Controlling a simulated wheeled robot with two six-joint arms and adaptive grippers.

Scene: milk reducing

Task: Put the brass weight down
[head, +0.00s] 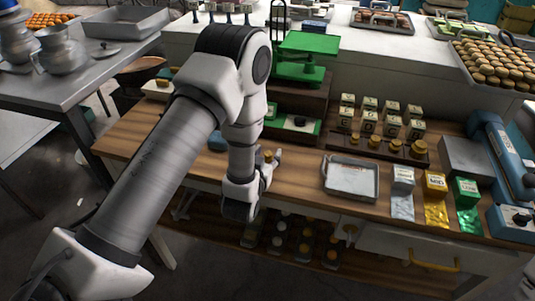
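My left arm comes in from the left, bends high and reaches down to the wooden bench (310,185). My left gripper (268,168) is low over the bench, partly hidden by its own wrist. A small brass weight (268,156) shows right at its fingers; I cannot tell whether they are closed on it or just beside it. Several other brass weights (396,146) stand upright in a dark wooden rack (345,146) right of the gripper. A green balance scale (305,55) stands behind the gripper. My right gripper is not in view.
A shallow metal tray (351,190) lies right of the gripper. Several labelled cubes (369,103) stand behind the weights. A blue machine (495,150) is far right. Bare wood lies between gripper and tray.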

